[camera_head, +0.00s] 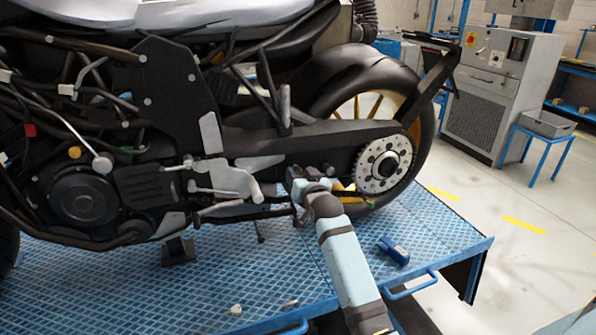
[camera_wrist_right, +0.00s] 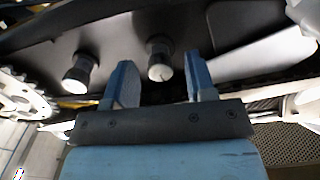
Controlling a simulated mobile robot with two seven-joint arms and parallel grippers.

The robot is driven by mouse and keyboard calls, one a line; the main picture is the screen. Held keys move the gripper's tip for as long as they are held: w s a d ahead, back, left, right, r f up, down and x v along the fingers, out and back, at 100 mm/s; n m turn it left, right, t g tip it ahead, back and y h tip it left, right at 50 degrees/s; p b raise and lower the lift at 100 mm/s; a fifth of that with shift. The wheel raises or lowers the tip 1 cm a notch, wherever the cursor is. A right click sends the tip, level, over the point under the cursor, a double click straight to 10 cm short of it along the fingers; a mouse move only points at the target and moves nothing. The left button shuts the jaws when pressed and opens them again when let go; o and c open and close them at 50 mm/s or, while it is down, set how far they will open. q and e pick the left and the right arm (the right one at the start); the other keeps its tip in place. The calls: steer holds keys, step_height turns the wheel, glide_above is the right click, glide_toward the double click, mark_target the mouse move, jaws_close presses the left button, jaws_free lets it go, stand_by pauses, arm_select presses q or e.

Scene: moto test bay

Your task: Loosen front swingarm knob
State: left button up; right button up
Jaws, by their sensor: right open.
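The black swingarm (camera_head: 330,135) of the motorcycle runs back to the rear sprocket (camera_head: 384,165). My right gripper (camera_head: 298,180) is at the swingarm's lower side, just forward of the sprocket. In the right wrist view, two dark knobs with pale end faces stand out from the swingarm. The front knob (camera_wrist_right: 160,60) appears between the two open blue fingers (camera_wrist_right: 161,82), around their tips. I see no finger touching it. The rear knob (camera_wrist_right: 80,72) is outside the fingers, on the sprocket side. The head view hides both knobs behind my gripper. My left gripper is out of view.
The motorcycle stands on a blue ribbed platform (camera_head: 450,228) with handles on its front edge. A blue tool (camera_head: 393,250) and small loose parts (camera_head: 290,303) lie on it. A grey cabinet (camera_head: 490,95) and a blue stool (camera_head: 540,145) stand behind right, across open floor.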

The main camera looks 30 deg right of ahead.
steer(key=shift+x, duration=1)
steer(key=shift+s, duration=0.1)
steer(key=c, duration=0.9)
steer(key=shift+c, duration=0.2)
